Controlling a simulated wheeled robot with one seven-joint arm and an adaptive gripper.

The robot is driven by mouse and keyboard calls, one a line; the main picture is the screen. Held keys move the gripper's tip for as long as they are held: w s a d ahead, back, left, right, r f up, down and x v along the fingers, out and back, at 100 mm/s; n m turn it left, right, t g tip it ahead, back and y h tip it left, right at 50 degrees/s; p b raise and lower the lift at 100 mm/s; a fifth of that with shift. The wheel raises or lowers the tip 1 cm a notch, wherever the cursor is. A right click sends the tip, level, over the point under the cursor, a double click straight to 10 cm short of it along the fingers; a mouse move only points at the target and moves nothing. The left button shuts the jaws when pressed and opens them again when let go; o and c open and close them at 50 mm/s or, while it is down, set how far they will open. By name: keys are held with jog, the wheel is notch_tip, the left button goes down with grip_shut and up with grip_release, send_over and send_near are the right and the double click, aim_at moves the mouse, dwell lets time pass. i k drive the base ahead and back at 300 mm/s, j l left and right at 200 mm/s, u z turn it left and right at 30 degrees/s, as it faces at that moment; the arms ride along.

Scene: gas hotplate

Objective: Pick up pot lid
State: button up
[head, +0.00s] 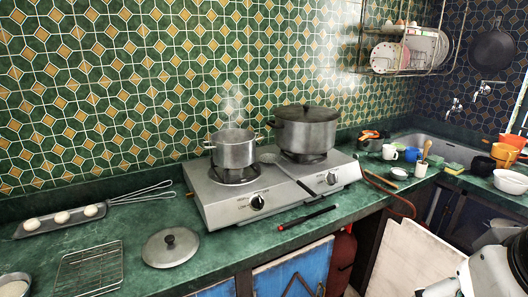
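A round grey metal pot lid (183,254) with a dark knob lies flat, knob up, on the green counter, left of the hotplate and near the counter's front edge. A second, darker lid (320,114) sits on the large pot (306,133) on the right burner. A smaller open pot (233,152) steams on the left burner of the silver gas hotplate (225,210). My gripper is not in view. White parts of my own body show at the lower right corner, well away from the lid on the counter.
A ladle (287,175) rests across the hotplate; a red-and-black lighter (306,217) lies in front. Cups and a sink (440,147) are at right.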

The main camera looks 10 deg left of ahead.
aim_at(170, 246)
jog(key=i+l+u, duration=0.1)
jog(key=i+u, duration=0.25)
jog(key=i, duration=0.15)
jog(key=i+l+u, duration=0.35)
jog(key=i, duration=0.15)
jog(key=i+l+u, duration=0.35)
jog(key=i, duration=0.15)
jog(key=j, duration=0.1)
